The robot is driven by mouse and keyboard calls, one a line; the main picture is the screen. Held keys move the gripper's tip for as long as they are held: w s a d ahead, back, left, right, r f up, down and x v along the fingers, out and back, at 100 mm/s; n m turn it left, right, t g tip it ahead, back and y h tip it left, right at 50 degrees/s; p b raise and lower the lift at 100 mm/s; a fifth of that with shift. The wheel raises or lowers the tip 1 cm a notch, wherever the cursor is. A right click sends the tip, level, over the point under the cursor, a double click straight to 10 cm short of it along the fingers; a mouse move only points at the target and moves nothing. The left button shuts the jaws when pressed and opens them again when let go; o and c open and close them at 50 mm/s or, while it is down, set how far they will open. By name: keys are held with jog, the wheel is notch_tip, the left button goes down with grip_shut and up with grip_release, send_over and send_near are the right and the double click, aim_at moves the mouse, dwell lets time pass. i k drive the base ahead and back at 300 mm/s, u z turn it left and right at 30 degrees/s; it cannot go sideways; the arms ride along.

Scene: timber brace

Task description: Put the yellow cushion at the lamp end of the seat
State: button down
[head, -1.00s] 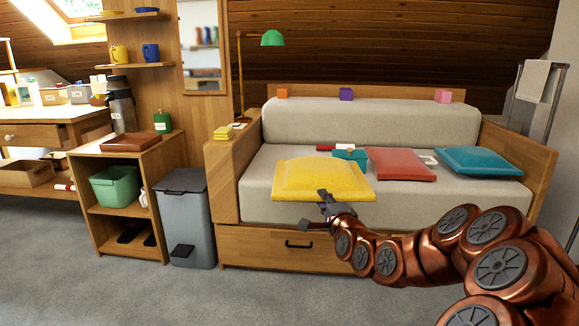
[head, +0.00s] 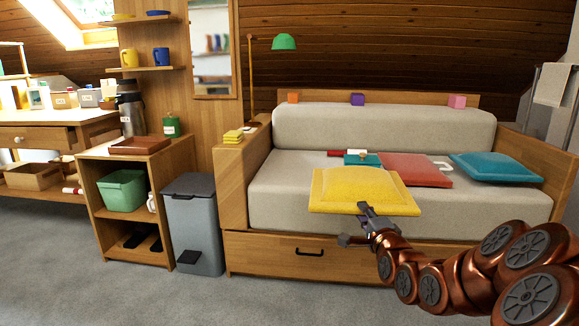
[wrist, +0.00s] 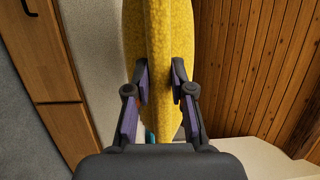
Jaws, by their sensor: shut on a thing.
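The yellow cushion (head: 362,190) is held level in front of the seat (head: 285,190), in the head view, at the seat's front edge and left of its middle. My gripper (head: 365,213) is shut on the cushion's near edge. In the wrist view the cushion (wrist: 158,40) stands between the two fingers (wrist: 160,85). The green lamp (head: 284,42) stands at the left end of the seat, on the wooden arm (head: 232,180). The seat's left end, next to that arm, is bare. The cushion hides part of the seat behind it.
A red cushion (head: 415,170) and a teal cushion (head: 495,167) lie on the seat's right half. A small teal box (head: 362,159), a red-and-white item (head: 347,152) and a white item (head: 440,163) lie behind. A grey bin (head: 193,220) stands left of the sofa.

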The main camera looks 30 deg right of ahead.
aim_at(299, 165)
jog(key=z, duration=0.05)
jog(key=i, duration=1.4)
